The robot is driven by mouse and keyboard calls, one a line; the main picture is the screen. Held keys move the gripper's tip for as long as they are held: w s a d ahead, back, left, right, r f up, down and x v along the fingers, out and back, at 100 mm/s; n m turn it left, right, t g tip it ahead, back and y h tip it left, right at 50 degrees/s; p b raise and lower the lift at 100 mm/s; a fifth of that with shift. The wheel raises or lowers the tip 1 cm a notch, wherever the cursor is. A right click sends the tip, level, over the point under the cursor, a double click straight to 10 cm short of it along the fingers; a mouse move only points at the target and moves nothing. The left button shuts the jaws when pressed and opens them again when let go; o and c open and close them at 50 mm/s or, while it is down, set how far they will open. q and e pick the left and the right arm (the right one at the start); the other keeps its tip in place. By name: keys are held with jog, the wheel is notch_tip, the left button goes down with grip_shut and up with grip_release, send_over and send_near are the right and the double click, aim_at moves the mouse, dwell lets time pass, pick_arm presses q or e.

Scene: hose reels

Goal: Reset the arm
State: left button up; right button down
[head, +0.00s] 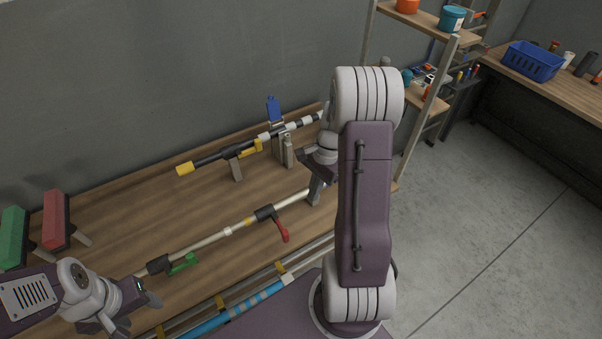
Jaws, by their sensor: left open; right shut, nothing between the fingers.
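My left gripper (136,312) is at the lower left, over the front part of the wooden workbench (130,215). Its fingers are apart with nothing between them. My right gripper (316,188) is shut and empty near the bench's right end, partly hidden by my own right arm. A pale pole (205,242) lies across the bench between the two grippers. It carries a green-handled clamp (183,263) near the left gripper and a red-handled clamp (280,228) near the middle. The pole's right end meets the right gripper's fingers in the picture; I cannot tell whether they touch.
A black-and-white rod with a yellow tip (186,168) rests on supports at the back. Green (14,236) and red (56,217) blocks stand at the left. A blue tube (230,310) runs along the front. A shelf rack (412,120) stands right; the floor (470,230) beyond is clear.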

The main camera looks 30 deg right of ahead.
jog(key=a+f+n+h+b, duration=0.1)
jog(key=a+f+n+b, duration=0.1)
jog(key=a+n+b, duration=0.8)
jog(key=s+a+f+n+t+h+p, duration=0.1)
jog(key=s+a+f+n+p, duration=0.1)
jog(key=s+a+n, duration=0.2)
jog(key=shift+s+a+n+t+h+p, duration=0.3)
jog(key=shift+s+a+n+p, duration=0.1)
jog(key=shift+s+n, duration=0.8)
